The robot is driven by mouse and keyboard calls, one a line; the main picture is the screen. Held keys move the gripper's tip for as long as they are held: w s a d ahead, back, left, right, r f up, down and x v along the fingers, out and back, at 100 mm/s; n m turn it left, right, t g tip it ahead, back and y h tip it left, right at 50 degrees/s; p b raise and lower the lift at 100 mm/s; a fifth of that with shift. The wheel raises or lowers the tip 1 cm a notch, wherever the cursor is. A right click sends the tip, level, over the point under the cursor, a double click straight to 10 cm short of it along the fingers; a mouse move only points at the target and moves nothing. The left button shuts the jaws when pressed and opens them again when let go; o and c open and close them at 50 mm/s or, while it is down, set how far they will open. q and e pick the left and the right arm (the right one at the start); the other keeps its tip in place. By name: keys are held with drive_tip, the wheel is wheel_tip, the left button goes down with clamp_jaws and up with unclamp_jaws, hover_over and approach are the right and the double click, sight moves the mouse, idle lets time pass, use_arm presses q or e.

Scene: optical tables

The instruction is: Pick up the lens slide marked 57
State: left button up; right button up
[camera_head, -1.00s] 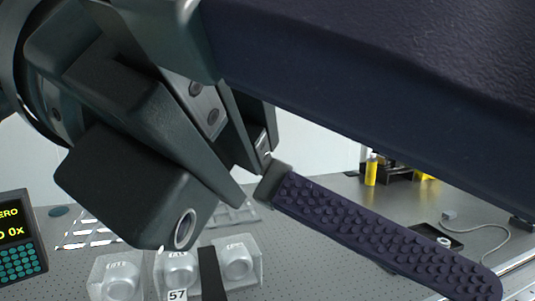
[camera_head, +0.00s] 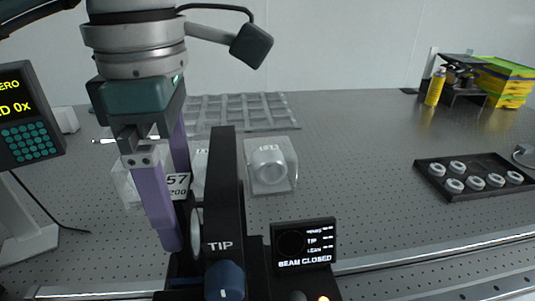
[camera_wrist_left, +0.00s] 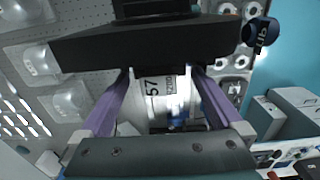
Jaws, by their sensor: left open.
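The lens slide marked 57 (camera_head: 178,181) shows its white label, with 200 below the number, beside the black upright marked TIP (camera_head: 224,200). A round lens edge (camera_head: 196,234) shows below the label, left of the upright. My left gripper (camera_head: 178,218) points down with its purple fingers apart around the slide; the near finger hides part of it. In the left wrist view the 57 label (camera_wrist_left: 152,88) lies between the two open fingers (camera_wrist_left: 160,76). I cannot tell whether either finger touches the slide. My right gripper is not in view.
A small screen (camera_head: 304,243) reads BEAM CLOSED, right of the upright. Clear boxes with lenses (camera_head: 270,165) stand behind. A meter (camera_head: 28,112) is at left. A black tray with several round pieces (camera_head: 475,177) lies at right. The table between is free.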

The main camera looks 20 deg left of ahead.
use_arm(q)
drive_tip(key=shift+f, duration=1.6)
drive_tip(key=shift+c, duration=0.4)
drive_tip(key=c, duration=1.2)
